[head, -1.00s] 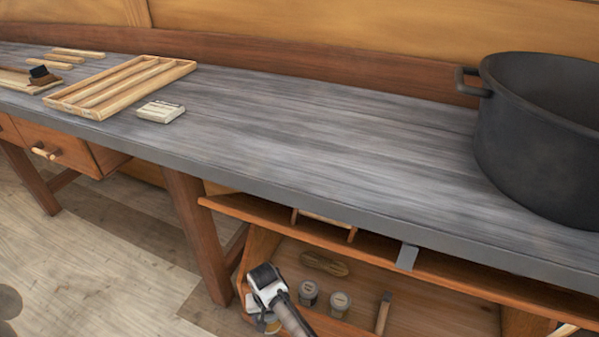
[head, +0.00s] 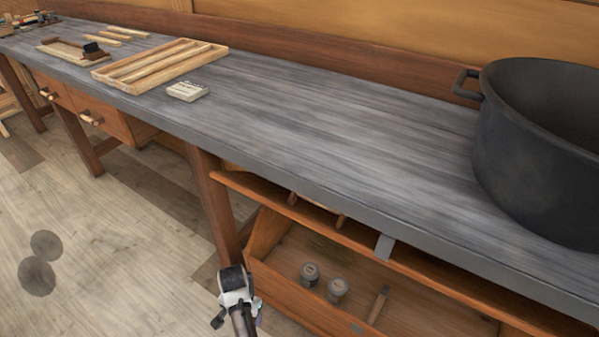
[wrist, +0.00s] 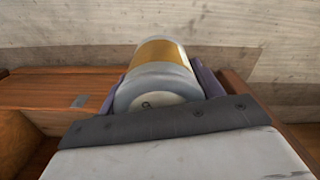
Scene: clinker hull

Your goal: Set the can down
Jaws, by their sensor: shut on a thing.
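The can (wrist: 160,70), with a grey end and a yellow-brown band, lies between my gripper's purple-grey fingers in the wrist view. My gripper (wrist: 160,85) is shut on it. In the head view my gripper (head: 238,306) is at the bottom, low in front of the bench, just left of the open wooden drawer or tray (head: 285,290). The can is mostly hidden there by my gripper and wrist.
The long grey bench top (head: 330,125) has a wide clear middle. A large black pot (head: 535,155) stands at its right, and a slatted wooden tray (head: 160,62) and a small pale block (head: 187,91) at its left. Two jars (head: 310,274) stand in the lower tray.

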